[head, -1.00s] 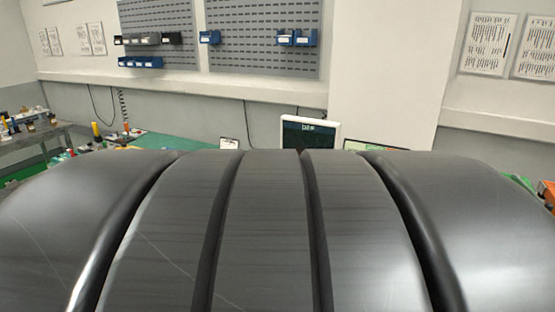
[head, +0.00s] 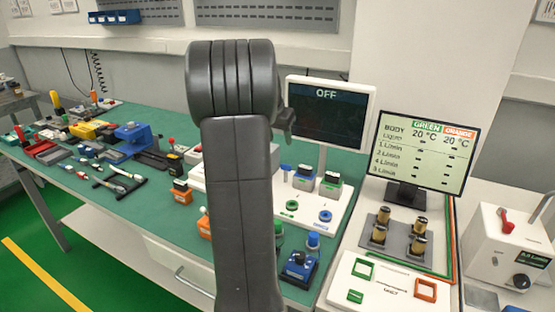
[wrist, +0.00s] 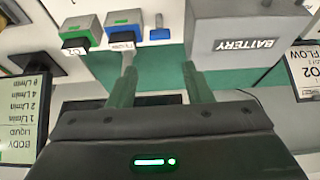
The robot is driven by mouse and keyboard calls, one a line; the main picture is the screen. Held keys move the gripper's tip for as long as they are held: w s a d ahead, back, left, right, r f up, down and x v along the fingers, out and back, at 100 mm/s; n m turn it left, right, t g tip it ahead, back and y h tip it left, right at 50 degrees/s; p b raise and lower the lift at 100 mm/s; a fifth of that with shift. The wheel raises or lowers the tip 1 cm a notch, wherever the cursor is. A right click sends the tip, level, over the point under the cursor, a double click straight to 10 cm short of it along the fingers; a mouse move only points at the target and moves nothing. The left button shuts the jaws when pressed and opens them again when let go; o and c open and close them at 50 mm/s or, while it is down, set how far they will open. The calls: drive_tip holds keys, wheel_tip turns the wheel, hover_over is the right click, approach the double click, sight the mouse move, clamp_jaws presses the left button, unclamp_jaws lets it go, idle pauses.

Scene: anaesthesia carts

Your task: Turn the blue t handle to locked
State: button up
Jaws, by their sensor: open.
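A small blue piece with a grey stem (wrist: 160,33) shows in the wrist view, beyond my fingertips; it may be the blue T handle, but its lock position is not readable. A blue unit with a small knob (head: 298,262) stands at the bench's front edge in the head view; I cannot tell whether it carries the handle. My gripper (wrist: 161,76) is open and empty, its two green fingers apart over the bench. In the head view my arm hides part of the bench, and the fingertips are not clearly seen.
A monitor reading OFF (head: 327,112) and a flow display (head: 424,150) stand at the back right. Grey blocks with blue and green bases (head: 330,182) sit on a white panel. Brass posts (head: 418,246) stand right of it. A grey battery box (wrist: 240,42) is close to the fingers.

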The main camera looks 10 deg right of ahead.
sight(286, 165)
drive_tip(key=x, duration=1.3)
drive_tip(key=shift+w+d+f+p, duration=0.15)
drive_tip(key=shift+p, duration=0.25)
drive_tip(key=c, duration=0.7)
